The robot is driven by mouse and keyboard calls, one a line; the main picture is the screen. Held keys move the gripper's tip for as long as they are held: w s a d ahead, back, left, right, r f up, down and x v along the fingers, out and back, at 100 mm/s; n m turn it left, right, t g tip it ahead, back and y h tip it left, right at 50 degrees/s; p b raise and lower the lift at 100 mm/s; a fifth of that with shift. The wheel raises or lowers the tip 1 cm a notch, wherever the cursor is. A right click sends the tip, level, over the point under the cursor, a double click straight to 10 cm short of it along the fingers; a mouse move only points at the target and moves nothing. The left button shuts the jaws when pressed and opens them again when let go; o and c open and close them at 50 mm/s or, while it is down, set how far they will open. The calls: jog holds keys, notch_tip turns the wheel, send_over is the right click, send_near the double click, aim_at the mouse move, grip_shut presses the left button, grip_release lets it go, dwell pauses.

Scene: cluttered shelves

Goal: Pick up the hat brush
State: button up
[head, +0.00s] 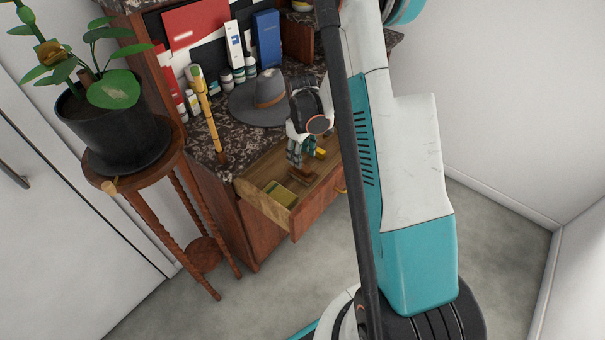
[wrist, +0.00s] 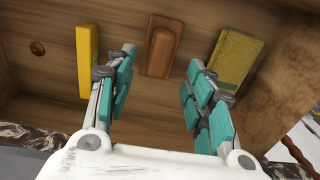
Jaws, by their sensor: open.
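A brown wooden block with rounded edges, which looks like the hat brush (wrist: 161,46), lies on the drawer floor in the wrist view. Its bristles do not show. In the head view the brush (head: 301,178) is small and partly hidden by my gripper. My gripper (head: 295,158) points down into the open drawer (head: 319,206). In the wrist view my gripper (wrist: 160,62) has its teal-padded fingers spread apart, with nothing between them. The brush lies beyond the fingertips, about midway between them, and appears apart from them.
A yellow object (wrist: 89,60) lies left of the brush and a yellow-green box (wrist: 235,60) lies right, both in the drawer. A grey hat (head: 258,101), bottles and boxes stand on the marble top. A plant pot (head: 115,130) stands at left.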

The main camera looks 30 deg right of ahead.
aim_at(303, 166)
notch_tip(303, 166, down, 5)
jog(key=shift+s+f+b, duration=0.1)
jog(key=shift+b, duration=1)
grip_shut()
